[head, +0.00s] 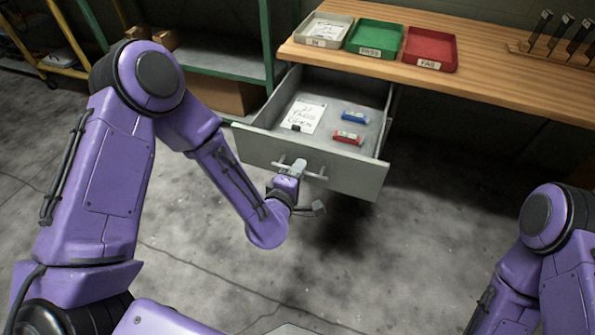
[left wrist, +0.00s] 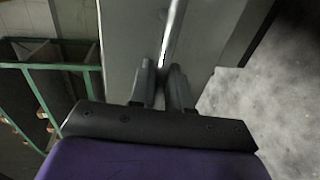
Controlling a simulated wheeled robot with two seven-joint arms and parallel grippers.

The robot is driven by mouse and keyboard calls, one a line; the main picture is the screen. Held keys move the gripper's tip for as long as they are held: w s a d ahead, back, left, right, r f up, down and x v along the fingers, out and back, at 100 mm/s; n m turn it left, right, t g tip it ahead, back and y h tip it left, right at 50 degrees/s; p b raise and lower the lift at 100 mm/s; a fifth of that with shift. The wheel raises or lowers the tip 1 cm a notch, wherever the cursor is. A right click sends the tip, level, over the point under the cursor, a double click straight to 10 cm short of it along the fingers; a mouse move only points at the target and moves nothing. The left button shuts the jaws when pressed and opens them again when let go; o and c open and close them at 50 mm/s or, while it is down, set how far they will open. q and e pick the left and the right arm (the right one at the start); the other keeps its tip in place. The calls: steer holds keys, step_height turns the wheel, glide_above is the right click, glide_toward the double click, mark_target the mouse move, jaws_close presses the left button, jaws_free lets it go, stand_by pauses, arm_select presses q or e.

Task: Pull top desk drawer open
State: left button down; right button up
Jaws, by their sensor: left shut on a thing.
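The top desk drawer (head: 345,178) is grey and stands pulled out from under the wooden desk top, with its inside in view. My left gripper (head: 298,166) is at the bar handle (head: 318,176) on the drawer front and is shut on it. In the left wrist view, the two fingers of my left gripper (left wrist: 163,78) close around the bright handle bar (left wrist: 172,35), with the grey drawer front (left wrist: 130,40) behind. Inside the drawer lie a paper note (head: 304,115), a blue item (head: 355,117) and a red item (head: 347,137). My right gripper is out of view.
On the wooden desk top (head: 490,75) stand a beige tray (head: 322,42), a green tray (head: 374,50) and a red tray (head: 430,60). A rack with dark tools (head: 540,48) is at the right. A green-framed shelf (head: 225,62) stands left of the drawer. The floor in front is clear.

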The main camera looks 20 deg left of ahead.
arm_select(q)
steer(key=c, duration=1.3)
jaws_free()
steer(key=shift+s, duration=0.15)
steer(key=s+r+p, duration=0.2)
steer(key=s, duration=0.8)
steer(key=shift+a, duration=0.25)
steer(key=shift+d, duration=0.1)
